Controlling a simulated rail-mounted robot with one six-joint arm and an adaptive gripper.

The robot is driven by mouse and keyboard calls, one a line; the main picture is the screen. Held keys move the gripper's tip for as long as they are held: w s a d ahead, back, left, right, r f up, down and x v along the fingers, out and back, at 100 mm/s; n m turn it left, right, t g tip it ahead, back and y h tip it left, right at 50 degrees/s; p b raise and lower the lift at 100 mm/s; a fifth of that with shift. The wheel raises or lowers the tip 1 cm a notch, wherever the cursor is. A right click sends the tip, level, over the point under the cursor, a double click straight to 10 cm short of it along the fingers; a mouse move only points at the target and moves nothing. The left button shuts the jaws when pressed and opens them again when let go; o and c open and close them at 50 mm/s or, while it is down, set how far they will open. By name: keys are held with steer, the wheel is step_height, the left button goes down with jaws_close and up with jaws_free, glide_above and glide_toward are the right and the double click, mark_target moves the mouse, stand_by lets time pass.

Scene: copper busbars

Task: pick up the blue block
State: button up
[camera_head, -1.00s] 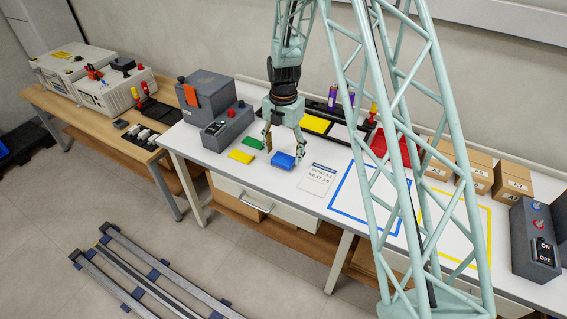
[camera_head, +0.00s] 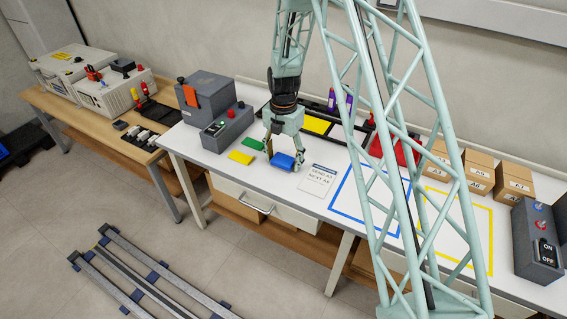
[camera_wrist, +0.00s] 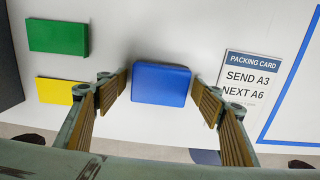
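The blue block (camera_head: 283,162) lies on the white table in front of the grey machine. In the wrist view the blue block (camera_wrist: 161,84) lies between the two fingers of my gripper (camera_wrist: 163,97). The fingers are apart. Whether they touch the block cannot be told.
A green block (camera_wrist: 57,37) and a yellow block (camera_wrist: 66,91) lie to the left. A packing card (camera_wrist: 249,83) lies to the right, beside a blue outlined square (camera_head: 370,203). Grey machine boxes (camera_head: 228,127) stand at the left, and brown boxes (camera_head: 480,172) at the right.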

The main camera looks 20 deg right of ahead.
mark_target(284, 161)
steer(key=c, duration=0.8)
steer(key=shift+r, duration=0.15)
steer(key=shift+c, duration=0.2)
steer(key=shift+r+p, duration=0.6)
steer(key=shift+r, duration=1.2)
steer(key=shift+s+f, duration=0.1)
steer(key=shift+s, duration=0.4)
steer(key=s, duration=0.5)
steer(key=s+r+p, duration=0.1)
steer(key=s, duration=0.9)
steer(key=shift+r+p, duration=0.15)
steer(key=shift+p, duration=0.15)
